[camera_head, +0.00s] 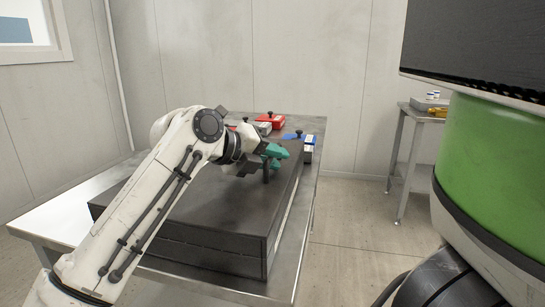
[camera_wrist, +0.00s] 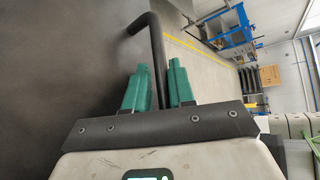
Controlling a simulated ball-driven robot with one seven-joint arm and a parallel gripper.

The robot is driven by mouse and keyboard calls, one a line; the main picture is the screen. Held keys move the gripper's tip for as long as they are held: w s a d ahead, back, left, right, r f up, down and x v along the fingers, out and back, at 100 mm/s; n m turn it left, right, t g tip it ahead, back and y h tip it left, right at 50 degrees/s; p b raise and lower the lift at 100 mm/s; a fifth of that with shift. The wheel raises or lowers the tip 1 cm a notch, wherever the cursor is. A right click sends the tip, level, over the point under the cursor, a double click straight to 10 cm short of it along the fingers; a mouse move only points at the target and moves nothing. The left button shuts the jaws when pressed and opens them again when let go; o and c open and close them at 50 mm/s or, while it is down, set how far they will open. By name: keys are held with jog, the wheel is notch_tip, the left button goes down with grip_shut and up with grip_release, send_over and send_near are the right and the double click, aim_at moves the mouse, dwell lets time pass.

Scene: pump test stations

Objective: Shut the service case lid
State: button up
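The service case (camera_head: 215,215) is a large dark grey box on the metal table. Its lid (camera_head: 225,190) lies over the box, and a seam runs along the front; I cannot tell whether a thin gap remains. A black bent handle (camera_head: 266,172) stands at the lid's right side. My gripper (camera_head: 271,157), with green fingers, is at this handle. In the wrist view the handle (camera_wrist: 158,50) passes between the two fingers of my gripper (camera_wrist: 160,75), which sit close on both sides of it. The dark lid surface (camera_wrist: 60,60) fills the left of that view.
Behind the case on the metal table (camera_head: 75,222) lie a red part (camera_head: 270,120) and a blue part (camera_head: 297,136). A second small table (camera_head: 425,113) stands at the back right. A green cylinder (camera_head: 495,165) is close on the right. Floor (camera_head: 355,225) shows between them.

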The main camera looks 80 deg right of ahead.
jog(key=shift+w+a, duration=0.25)
jog(key=shift+w, duration=0.05)
notch_tip(320, 180, up, 4)
jog(key=p, duration=0.2)
send_over(232, 186)
jog(key=shift+d+r, duration=0.1)
jog(key=shift+r, duration=0.1)
jog(key=shift+r, duration=0.1)
